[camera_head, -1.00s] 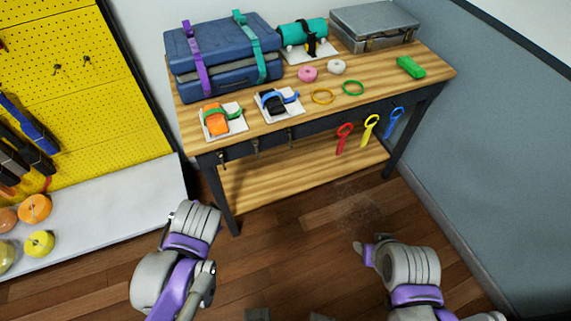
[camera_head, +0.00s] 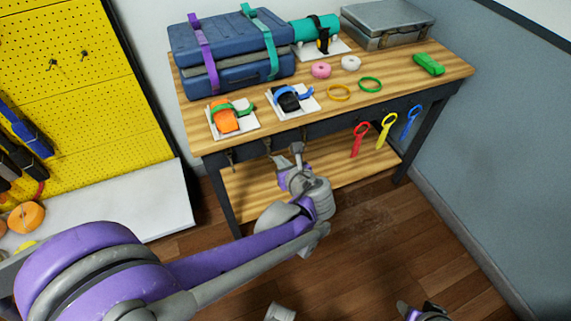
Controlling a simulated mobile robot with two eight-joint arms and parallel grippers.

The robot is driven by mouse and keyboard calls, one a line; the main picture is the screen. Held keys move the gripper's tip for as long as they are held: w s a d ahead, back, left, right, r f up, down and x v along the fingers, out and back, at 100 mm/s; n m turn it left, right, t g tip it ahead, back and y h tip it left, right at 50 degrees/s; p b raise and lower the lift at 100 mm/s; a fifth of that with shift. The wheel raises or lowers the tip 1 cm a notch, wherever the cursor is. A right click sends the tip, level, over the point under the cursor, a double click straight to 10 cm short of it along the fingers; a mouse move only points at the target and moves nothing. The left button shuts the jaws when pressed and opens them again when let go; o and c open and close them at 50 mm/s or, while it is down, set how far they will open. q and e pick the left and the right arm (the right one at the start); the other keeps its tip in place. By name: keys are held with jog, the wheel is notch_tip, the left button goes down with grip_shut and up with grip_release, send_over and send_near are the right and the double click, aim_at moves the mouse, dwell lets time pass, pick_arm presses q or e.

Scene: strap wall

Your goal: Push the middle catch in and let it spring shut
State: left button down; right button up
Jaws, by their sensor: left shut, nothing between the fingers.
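Three small metal catches line the front edge of the workbench. The left catch (camera_head: 230,158) and the middle catch (camera_head: 267,146) hang in plain view; whether the middle one is in or out is too small to tell. The right catch is hidden or nearly hidden behind my left gripper. My left gripper (camera_head: 297,149) is shut and empty, raised in front of the bench edge, just right of the middle catch. Contact with the bench cannot be made out. Part of my right arm's end (camera_head: 424,311) shows at the bottom edge; its fingers are not clear.
The wooden workbench (camera_head: 400,82) holds a blue strapped suitcase (camera_head: 236,72), a grey case (camera_head: 388,20), tape rolls, rings and two white pads with strapped blocks. Red, yellow and blue straps (camera_head: 387,131) hang at its front right. A white ledge (camera_head: 150,205) stands left.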

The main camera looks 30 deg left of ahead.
pick_arm(q)
jog(key=b+x, duration=0.2)
jog(key=x, duration=0.5)
jog(key=shift+b, duration=0.4)
jog(key=shift+w+a+f, duration=0.2)
jog(key=shift+a+f, duration=0.05)
jog(key=shift+a, duration=0.05)
dwell(0.3)
jog(key=shift+r, duration=0.1)
jog(key=p+v, duration=0.2)
jog(key=v, duration=0.4)
dwell(0.3)
